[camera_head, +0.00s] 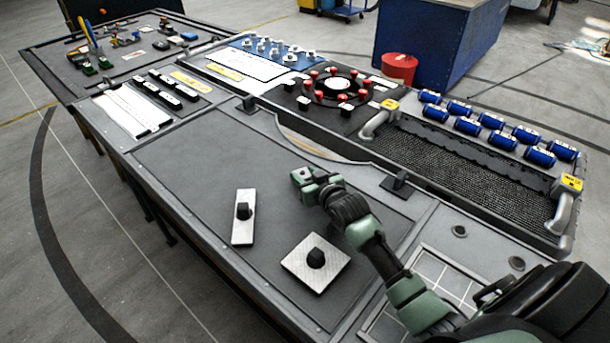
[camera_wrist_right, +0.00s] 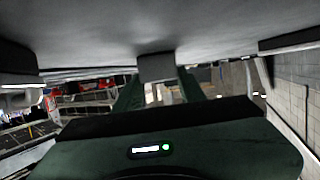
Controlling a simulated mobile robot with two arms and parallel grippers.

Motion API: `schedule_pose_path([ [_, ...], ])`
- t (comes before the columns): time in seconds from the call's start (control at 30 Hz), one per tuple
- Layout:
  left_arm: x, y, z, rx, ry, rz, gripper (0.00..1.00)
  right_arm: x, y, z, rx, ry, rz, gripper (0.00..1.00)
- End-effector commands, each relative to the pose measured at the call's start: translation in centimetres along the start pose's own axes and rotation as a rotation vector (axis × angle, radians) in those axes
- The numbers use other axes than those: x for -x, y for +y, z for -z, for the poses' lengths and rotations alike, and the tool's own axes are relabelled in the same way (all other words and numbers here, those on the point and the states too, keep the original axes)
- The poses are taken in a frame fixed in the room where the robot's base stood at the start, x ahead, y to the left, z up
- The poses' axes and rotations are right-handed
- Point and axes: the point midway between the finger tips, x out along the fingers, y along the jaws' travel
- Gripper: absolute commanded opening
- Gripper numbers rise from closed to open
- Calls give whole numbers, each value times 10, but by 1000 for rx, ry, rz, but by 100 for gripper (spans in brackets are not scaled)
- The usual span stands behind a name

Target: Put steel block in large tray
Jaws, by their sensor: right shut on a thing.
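My right gripper (camera_head: 306,186) is above the grey worktop (camera_head: 190,160), left of the mesh tray. It is shut on a small light grey block (camera_head: 301,174), which seems to be the steel block. In the right wrist view the grey block (camera_wrist_right: 156,67) sits between the two green fingers. The large tray (camera_head: 480,170) appears to be the long dark mesh tray with grey end handles, at the right of the bench. My left gripper is not in view.
A narrow plate (camera_head: 242,225) and a square plate (camera_head: 316,275), each with a black knob, lie on the worktop. A red-knobbed round fixture (camera_head: 337,86) is behind. The worktop's left part is clear.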

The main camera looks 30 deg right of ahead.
Motion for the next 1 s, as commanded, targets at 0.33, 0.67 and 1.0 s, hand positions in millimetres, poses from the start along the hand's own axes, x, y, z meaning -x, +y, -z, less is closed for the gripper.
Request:
schedule_pose_path([
  [0.33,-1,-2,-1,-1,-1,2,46,-1,0,-1,0,0,0,62],
  [0.67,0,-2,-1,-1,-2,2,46,4,0,0,0,-1,0,62],
  [1.0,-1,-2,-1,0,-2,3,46,65,0,0,1,0,1,62],
])
